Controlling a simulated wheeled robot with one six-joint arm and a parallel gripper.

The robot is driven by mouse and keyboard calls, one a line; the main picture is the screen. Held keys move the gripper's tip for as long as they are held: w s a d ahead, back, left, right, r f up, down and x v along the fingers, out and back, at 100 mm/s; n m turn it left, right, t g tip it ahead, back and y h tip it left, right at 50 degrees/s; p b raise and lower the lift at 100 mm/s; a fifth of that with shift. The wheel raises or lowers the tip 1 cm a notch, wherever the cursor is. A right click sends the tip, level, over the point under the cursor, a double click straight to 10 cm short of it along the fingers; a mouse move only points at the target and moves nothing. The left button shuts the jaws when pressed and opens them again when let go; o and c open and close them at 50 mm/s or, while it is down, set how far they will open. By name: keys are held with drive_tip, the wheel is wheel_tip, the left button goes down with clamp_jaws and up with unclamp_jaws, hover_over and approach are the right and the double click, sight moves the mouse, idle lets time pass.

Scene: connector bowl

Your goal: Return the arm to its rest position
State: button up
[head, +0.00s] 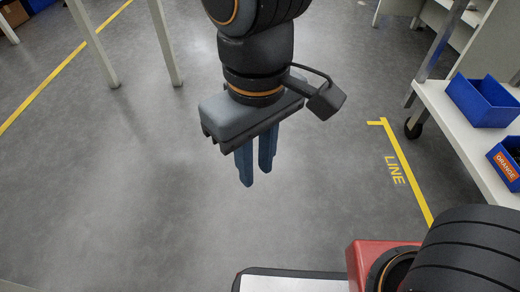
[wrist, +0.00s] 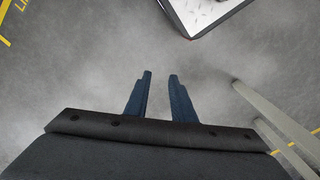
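My gripper (head: 257,165) hangs from my arm over the bare grey floor in the head view, with its two blue fingers pointing down.
A white shelf cart (head: 455,135) on wheels stands at the right with a blue bin (head: 485,100) and another blue bin labelled ORANGE (head: 507,163). White table legs (head: 165,42) stand at the upper left. Yellow lines (head: 402,165) mark the floor. The floor around my gripper is clear.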

drive_tip(key=shift+s+d+f+n, duration=0.15)
drive_tip(key=shift+s+n, duration=0.2)
drive_tip(key=shift+s, duration=0.15)
drive_tip(key=shift+s+d+f+n, duration=0.1)
drive_tip(key=shift+s+f+n, duration=0.05)
drive_tip(key=shift+s+n, duration=0.3)
drive_tip(key=shift+r, duration=0.1)
wheel_tip(320, 180, up, 14)
drive_tip(key=m+y+p, duration=0.2)
drive_tip(key=m+p, duration=0.2)
drive_tip(key=p, duration=0.9)
drive_tip(key=d+r+m+h+p, duration=0.1)
drive_tip(key=d+r+m+p, duration=0.2)
drive_tip(key=d+r+p, duration=0.8)
drive_tip(key=d+r+m+h+p, duration=0.1)
drive_tip(key=d+r+m+p, duration=0.2)
drive_tip(key=d+r+p, duration=0.7)
wheel_tip(320, 180, up, 8)
drive_tip(key=p, duration=1.6)
drive_tip(key=shift+d+m+p, duration=0.3)
drive_tip(key=shift+d+p, duration=0.05)
